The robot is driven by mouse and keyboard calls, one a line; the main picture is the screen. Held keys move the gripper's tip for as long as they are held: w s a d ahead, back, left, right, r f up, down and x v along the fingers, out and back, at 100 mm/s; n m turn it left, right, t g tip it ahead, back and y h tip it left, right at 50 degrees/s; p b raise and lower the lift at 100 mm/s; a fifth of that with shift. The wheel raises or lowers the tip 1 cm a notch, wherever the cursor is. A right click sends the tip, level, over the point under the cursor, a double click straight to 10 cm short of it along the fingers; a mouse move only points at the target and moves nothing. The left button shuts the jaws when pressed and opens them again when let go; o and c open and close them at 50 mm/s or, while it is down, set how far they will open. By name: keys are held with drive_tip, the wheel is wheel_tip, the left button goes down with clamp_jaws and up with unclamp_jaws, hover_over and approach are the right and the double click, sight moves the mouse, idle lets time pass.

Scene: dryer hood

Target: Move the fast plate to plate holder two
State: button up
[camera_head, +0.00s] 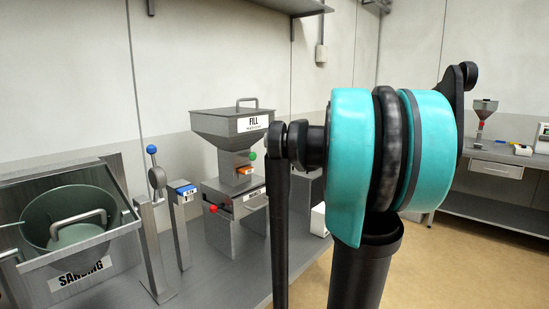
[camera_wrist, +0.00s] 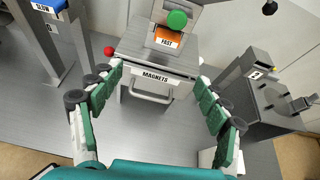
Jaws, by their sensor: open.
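The fast plate (camera_wrist: 169,40) is orange with a white FAST label and a green knob (camera_wrist: 177,19). It sits in the front of the fill machine above the drawer marked MAGNETS; it also shows in the head view (camera_head: 241,172). My gripper (camera_wrist: 160,74) is open and empty, its green-padded fingers spread on either side of the MAGNETS drawer front, apart from the plate. A grey post with a small number label (camera_wrist: 258,73), perhaps plate holder two, stands right of the machine in the wrist view; the digit is hard to read. My arm hides that area in the head view.
The blue slow plate (camera_wrist: 48,4) rests in a holder left of the machine. A red knob (camera_wrist: 109,51) juts from the machine's left side. The FILL hopper (camera_head: 233,122) rises above. A sanding bin (camera_head: 75,225) stands at far left. The grey bench front is clear.

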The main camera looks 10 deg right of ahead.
drive_tip(key=w+r, duration=0.1)
drive_tip(key=m, duration=0.1)
approach(250, 170)
drive_tip(key=x, duration=0.9)
drive_tip(key=shift+w+a+r, duration=0.25)
drive_tip(key=shift+w+a, duration=0.1)
drive_tip(key=c, duration=1.6)
drive_tip(key=shift+c, duration=0.2)
drive_tip(key=shift+s+d, duration=0.65)
drive_tip(key=shift+s, duration=0.2)
drive_tip(key=shift+s+d, duration=0.4)
drive_tip(key=shift+s, duration=0.15)
drive_tip(key=shift+s+d, duration=0.4)
drive_tip(key=shift+s, duration=0.15)
